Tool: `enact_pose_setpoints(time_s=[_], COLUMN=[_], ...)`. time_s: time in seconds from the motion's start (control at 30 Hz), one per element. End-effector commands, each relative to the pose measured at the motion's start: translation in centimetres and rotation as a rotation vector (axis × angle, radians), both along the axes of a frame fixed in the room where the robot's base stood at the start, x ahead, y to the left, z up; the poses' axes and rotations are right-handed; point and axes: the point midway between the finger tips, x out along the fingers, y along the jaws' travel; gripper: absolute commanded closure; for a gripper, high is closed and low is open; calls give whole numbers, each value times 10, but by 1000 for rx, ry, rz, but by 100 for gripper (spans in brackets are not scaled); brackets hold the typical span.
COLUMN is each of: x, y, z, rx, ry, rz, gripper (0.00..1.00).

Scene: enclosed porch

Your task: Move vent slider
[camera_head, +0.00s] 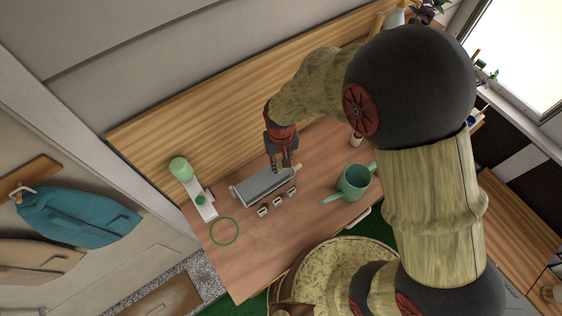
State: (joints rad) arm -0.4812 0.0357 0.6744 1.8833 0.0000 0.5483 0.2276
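A long grey unit (262,187) with a pale edge, which looks like the vent, lies at a slant on the brown wooden tabletop (245,270). A separate slider knob cannot be made out on it. My gripper (281,162) points down at the right end of the grey unit. Its two dark fingers stand side by side with a narrow gap between them. I cannot tell whether they touch the unit or hold any part of it. The fingers partly cover that end.
A green watering can (355,182) stands to the right. Small metal pieces (277,200) lie in a row in front of the unit. A green ring (224,231) and a white-and-green device (192,185) are at the left. A wooden backboard (190,125) rises behind.

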Motion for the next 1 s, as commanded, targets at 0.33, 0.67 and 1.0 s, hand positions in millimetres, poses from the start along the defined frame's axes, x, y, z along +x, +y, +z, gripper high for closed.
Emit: enact_pose_setpoints(time_s=[0.33,0.67,1.0], x=[0,0,0], y=[0,0,1], z=[0,0,0], rx=[0,0,0], ry=[0,-1,-1], rz=[0,0,0], gripper=[100,100,100])
